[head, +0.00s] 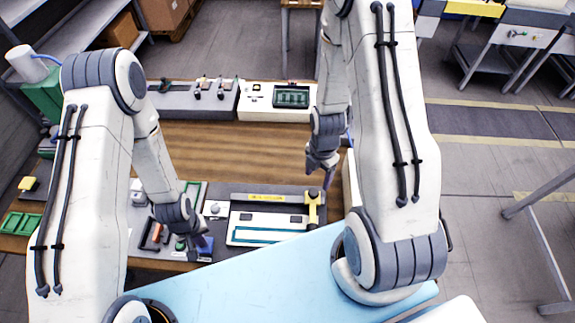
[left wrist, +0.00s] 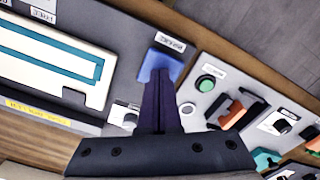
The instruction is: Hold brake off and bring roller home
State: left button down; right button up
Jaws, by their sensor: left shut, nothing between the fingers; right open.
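A blue pad (head: 206,243) sits at the front of the panel, left of the white plate; it also shows in the left wrist view (left wrist: 172,66). I take it for the brake control; its label is too small to read. My left gripper (head: 203,246) is shut and empty, its fingertips at the blue pad, seemingly on it; in the left wrist view the closed fingers (left wrist: 160,80) cover part of it. A yellow-topped upright part (head: 313,203), possibly the roller, stands at the right end of the white plate. My right gripper (head: 326,182) is open, just above and right of it.
The white plate (head: 240,234) has a teal-outlined slot. Left of the blue pad is a grey panel with a green button (left wrist: 205,83) and orange-and-black parts (left wrist: 229,113). Control boxes (head: 278,100) line the back; the wooden tabletop (head: 210,150) between is clear.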

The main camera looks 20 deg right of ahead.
pick_arm(q)
jog(key=shift+s, duration=0.1)
pick_arm(e)
jog(key=shift+r, duration=2)
jog(key=shift+r, duration=0.1)
pick_arm(q)
notch_tip(320, 180, up, 7)
jog(key=p, duration=0.5)
pick_arm(e)
notch_tip(320, 180, up, 5)
jog(key=shift+r, duration=0.15)
pick_arm(q)
jog(key=shift+d, duration=0.1)
